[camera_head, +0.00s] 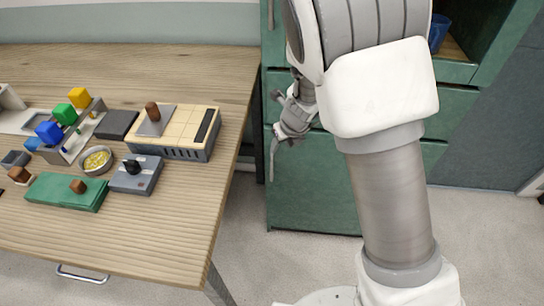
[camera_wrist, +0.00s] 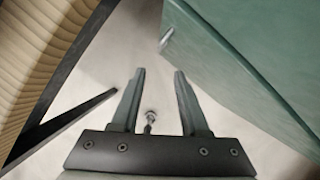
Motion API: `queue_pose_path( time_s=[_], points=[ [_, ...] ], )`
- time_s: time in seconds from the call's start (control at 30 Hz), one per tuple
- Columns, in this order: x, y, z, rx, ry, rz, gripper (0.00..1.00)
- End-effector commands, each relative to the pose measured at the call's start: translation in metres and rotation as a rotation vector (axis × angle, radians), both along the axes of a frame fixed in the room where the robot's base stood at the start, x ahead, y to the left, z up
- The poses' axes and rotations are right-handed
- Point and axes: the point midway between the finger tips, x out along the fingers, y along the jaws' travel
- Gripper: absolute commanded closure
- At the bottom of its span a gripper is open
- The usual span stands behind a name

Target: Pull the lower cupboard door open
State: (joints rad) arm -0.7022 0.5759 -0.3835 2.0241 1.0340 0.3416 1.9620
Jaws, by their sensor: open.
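The green cupboard's lower door (camera_head: 310,190) shows in the head view behind my arm, which hides much of its front. It looks shut. In the wrist view a green cupboard surface (camera_wrist: 235,65) fills the right side. A short metal handle (camera_wrist: 167,39) stands out at its left edge. My gripper (camera_head: 275,138) is at the cupboard's left side in the head view. In the wrist view my gripper (camera_wrist: 160,72) is open and empty, its fingers apart with pale floor between them. The handle lies beyond the fingertips, and no contact shows.
A wooden table (camera_head: 190,65) with a beige-topped box (camera_head: 185,130), a green box (camera_head: 60,192) and coloured blocks stands on the left. A narrow floor gap separates it from the cupboard. A blue cup (camera_head: 438,32) stands in the open upper compartment. Floor (camera_head: 300,260) is clear below.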

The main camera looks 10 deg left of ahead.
Motion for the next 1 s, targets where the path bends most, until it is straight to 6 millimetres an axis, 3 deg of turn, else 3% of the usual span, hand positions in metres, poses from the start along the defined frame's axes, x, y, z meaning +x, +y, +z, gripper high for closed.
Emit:
queue_pose_path(
  time_s=[0.17, 0.7, 1.0],
  points=[
    [0.006, 0.004, -0.022, 0.000, 0.002, -0.005, 0.55],
    [0.040, 0.030, -0.128, 0.000, 0.002, -0.001, 0.55],
    [0.051, 0.038, -0.158, 0.001, 0.001, -0.001, 0.55]
  ],
)
